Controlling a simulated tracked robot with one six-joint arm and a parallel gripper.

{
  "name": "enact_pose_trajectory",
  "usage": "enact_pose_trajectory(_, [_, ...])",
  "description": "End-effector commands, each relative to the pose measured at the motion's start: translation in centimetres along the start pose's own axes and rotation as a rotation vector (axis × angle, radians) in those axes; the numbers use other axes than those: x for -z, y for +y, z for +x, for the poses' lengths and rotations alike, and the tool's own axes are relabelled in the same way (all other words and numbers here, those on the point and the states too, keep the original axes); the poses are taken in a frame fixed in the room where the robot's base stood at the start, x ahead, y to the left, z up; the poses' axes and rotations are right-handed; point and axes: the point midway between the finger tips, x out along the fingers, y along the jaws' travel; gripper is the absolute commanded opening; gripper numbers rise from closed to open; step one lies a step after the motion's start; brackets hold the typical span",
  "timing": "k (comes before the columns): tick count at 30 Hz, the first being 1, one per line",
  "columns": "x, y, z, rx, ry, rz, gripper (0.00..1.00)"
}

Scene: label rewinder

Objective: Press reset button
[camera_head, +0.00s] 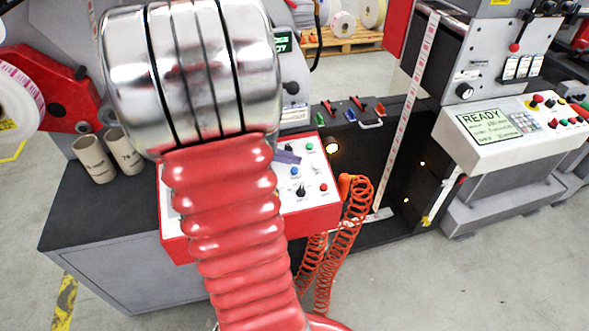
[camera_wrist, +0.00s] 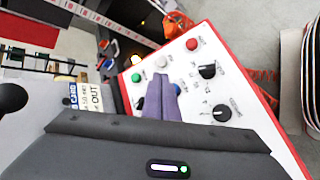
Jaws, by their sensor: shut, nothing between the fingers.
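The control panel with a red frame and white face (camera_head: 318,209) is at the middle of the head view, partly hidden behind my arm. The wrist view shows its face (camera_wrist: 235,90) close up, with a red button (camera_wrist: 192,44), a white button (camera_wrist: 161,61), a green button (camera_wrist: 136,77) and black knobs (camera_wrist: 207,71). A blue button (camera_wrist: 178,88) is partly hidden by my fingers. The labels are too small to tell which is the reset button. My gripper (camera_wrist: 160,82) is shut and empty, its purple fingers over the panel; contact cannot be told. It also shows in the head view (camera_head: 288,157).
Orange coiled hoses (camera_head: 345,225) hang right of the panel. Two cardboard cores (camera_head: 93,158) stand on the dark bench top (camera_head: 75,205) at left. Another console with a READY screen (camera_head: 488,123) stands at right. The floor in front is clear.

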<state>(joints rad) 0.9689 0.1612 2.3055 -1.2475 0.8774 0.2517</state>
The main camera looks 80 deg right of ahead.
Motion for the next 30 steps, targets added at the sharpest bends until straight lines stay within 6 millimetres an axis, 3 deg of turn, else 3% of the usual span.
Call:
enact_pose_trajectory(12, [-1.4,1.4,-1.9,-0.001,0.000,0.000,0.00])
enact_pose_trajectory(30, [-1.4,1.4,-2.0,0.000,-0.001,-0.001,0.00])
